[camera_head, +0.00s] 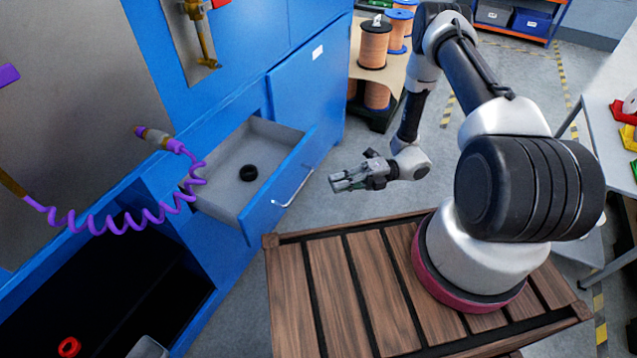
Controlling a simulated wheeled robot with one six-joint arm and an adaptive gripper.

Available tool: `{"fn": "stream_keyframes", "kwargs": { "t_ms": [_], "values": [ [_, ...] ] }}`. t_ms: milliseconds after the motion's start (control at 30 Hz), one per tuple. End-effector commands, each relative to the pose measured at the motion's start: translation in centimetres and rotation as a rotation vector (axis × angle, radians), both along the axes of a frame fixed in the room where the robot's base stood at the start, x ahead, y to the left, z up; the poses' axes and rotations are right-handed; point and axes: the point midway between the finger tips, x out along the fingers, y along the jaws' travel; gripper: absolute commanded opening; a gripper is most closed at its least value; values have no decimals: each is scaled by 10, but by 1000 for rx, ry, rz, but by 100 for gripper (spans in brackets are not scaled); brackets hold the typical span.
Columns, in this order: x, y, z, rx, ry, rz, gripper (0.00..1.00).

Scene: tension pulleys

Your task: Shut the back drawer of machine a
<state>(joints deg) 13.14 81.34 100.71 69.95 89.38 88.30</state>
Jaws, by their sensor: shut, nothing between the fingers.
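The drawer (222,207) of the blue machine (95,80) is pulled out, and its grey inside shows. A black ring (248,173) lies in it. The drawer has a blue front (272,212) with a pale bar handle (294,189). My gripper (335,182) is shut and empty, a little to the right of the handle and apart from it. It points left toward the drawer front. I see no label that tells which machine this is.
A purple coiled hose (120,222) hangs left of the drawer. A dark open compartment (110,295) below holds a red ring (69,347). Copper spools (374,45) stand on a pallet behind my arm. A table with coloured bins (622,112) is at right.

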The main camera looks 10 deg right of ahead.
Motion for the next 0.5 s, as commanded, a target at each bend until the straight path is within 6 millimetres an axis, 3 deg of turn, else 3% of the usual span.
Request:
{"fn": "stream_keyframes", "kwargs": {
  "t_ms": [433,500],
  "values": [
    [-13,89,0,-1,-2,6,0],
    [-6,99,0,-1,-6,4,0]
  ]
}}
